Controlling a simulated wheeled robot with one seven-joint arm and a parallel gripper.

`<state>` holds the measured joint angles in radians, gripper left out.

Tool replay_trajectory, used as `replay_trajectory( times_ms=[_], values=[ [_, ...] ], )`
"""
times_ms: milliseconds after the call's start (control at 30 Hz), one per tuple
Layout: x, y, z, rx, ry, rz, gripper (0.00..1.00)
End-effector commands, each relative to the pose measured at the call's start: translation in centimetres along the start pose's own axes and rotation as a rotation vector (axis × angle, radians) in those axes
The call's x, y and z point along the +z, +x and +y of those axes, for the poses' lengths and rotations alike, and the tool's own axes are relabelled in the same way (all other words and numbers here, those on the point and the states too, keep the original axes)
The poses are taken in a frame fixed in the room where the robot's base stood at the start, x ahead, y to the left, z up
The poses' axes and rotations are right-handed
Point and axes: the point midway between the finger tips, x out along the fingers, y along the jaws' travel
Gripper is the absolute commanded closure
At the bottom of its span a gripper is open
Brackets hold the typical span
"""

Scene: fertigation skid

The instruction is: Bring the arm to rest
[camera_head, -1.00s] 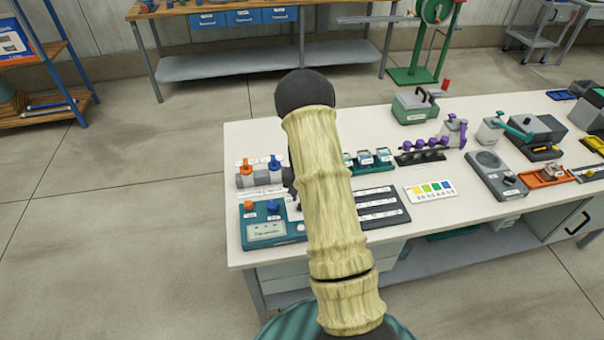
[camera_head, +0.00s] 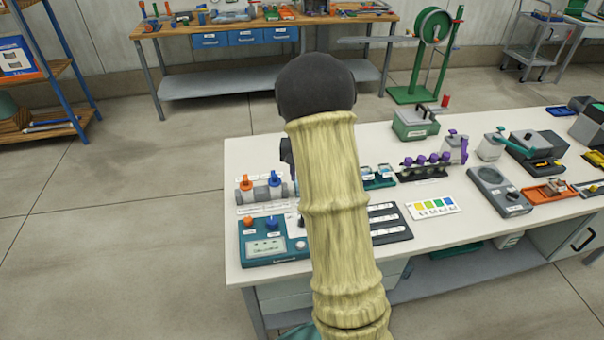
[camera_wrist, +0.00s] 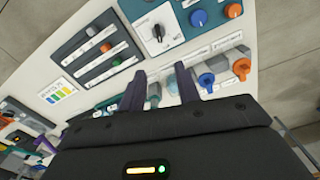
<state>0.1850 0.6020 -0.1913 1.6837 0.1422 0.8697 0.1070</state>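My gripper (camera_wrist: 162,88) shows in the wrist view with its two dark fingers apart and nothing visible between them. It is above the white table (camera_head: 262,155), near the valve manifold with orange and blue handles (camera_wrist: 215,72). In the head view my arm, in a pale ribbed cover, rises over the table's left part and hides most of the gripper. The teal control box (camera_head: 268,245) with an orange and a blue knob lies at the table's front left corner. It also shows at the top of the wrist view (camera_wrist: 182,30).
A dark slotted tray (camera_head: 388,222) and a colour chart card (camera_head: 432,207) lie right of my arm. A green case (camera_head: 414,122), purple-knobbed rack (camera_head: 425,163) and grey scale-like device (camera_head: 497,188) stand farther right. Open floor (camera_head: 120,230) lies left of the table.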

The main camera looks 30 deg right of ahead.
Motion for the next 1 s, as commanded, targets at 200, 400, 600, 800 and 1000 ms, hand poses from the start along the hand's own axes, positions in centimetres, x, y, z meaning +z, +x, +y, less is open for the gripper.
replay_trajectory(
  times_ms=[200,400,600,800,1000],
  values=[
    [-0.1,-0.1,0.2,0.001,0.003,0.000,0.67],
    [0.0,0.0,0.1,0.001,0.002,0.000,0.67],
    [1.0,-0.4,-0.4,-0.004,-0.020,0.009,0.67],
    [6.0,-1.8,-2.2,-0.022,-0.125,0.053,0.67],
    [13.3,-2.8,-3.7,-0.041,-0.279,0.117,0.67]
  ],
)
